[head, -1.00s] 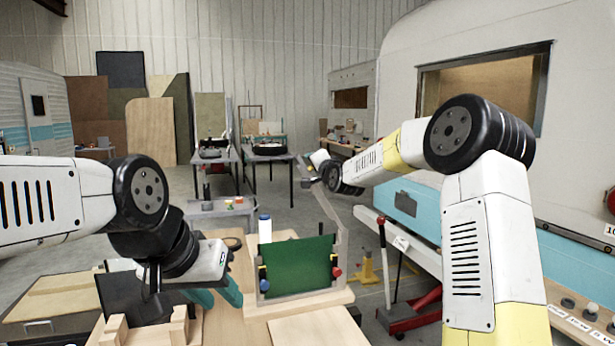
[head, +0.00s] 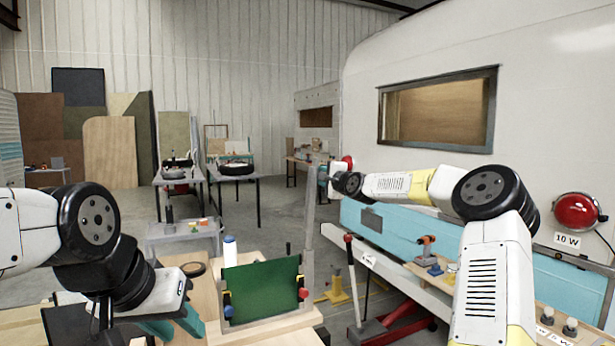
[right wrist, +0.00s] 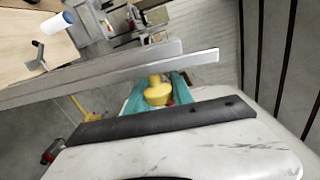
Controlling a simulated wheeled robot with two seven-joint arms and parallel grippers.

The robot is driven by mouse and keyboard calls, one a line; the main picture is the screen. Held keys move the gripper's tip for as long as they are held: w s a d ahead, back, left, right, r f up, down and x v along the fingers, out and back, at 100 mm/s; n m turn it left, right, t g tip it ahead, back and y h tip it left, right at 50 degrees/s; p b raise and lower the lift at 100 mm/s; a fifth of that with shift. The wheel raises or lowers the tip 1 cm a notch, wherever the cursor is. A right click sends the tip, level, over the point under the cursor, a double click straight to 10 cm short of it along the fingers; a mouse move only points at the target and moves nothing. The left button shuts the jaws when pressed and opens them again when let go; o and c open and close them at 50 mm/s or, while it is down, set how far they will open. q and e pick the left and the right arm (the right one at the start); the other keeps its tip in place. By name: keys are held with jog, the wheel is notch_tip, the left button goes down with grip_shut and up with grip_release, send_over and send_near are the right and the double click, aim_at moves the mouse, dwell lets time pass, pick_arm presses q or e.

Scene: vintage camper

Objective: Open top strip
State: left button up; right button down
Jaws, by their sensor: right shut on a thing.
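A dark green panel (head: 262,288) stands in a grey frame on a wooden board, with a blue knob (head: 227,311) at its lower left and a red knob (head: 303,294) at its right. The grey top strip (head: 309,225) stands nearly upright at the frame's right side, clear of the panel's top edge. It crosses the right wrist view as a long grey bar (right wrist: 130,68). My right gripper (head: 323,182) is at the strip's upper end; its teal fingers are shut on a yellow knob (right wrist: 158,92). My left gripper (head: 174,326) is open and empty, left of the panel.
A white bottle with a blue cap (head: 230,252) stands just behind the panel. A tape roll (head: 193,269) lies to its left. A red-handled jack (head: 352,280) and the blue camper side are on the right.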

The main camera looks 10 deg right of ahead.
jog(key=shift+d, duration=0.1)
dwell(0.3)
jog(key=c, duration=1.1)
grip_release()
jog(key=v, duration=0.7)
jog(key=shift+s, duration=0.3)
jog(key=shift+s+d, duration=0.1)
jog(key=shift+d, duration=0.05)
